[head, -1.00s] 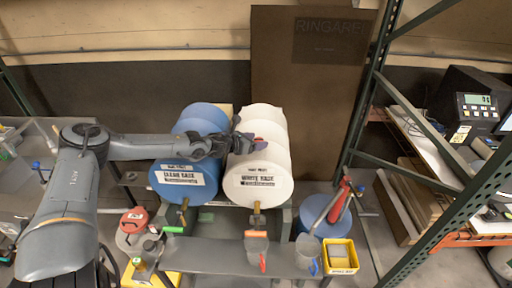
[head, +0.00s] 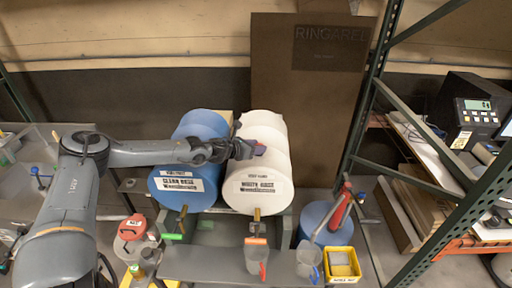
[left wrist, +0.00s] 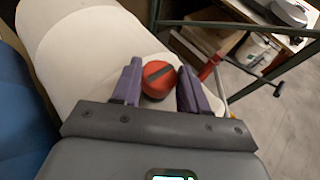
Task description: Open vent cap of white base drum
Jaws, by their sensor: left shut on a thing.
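The white base drum (head: 258,190) lies on its side on the rack, with its labelled end facing the front. Its red vent cap (left wrist: 158,78), with a dark bar across the top, is on the drum's upper side in the left wrist view. My left gripper (head: 250,149) is over the top of this drum, its purple fingers on either side of the cap and shut on it. In the head view the gripper mostly hides the cap. My right gripper is in neither current view.
The blue clear base drum (head: 182,185) lies close on the left of the white one. Below the drums are a grey shelf (head: 205,262) with cups, and a yellow bin (head: 342,264). A green rack post (head: 360,120) stands to the right.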

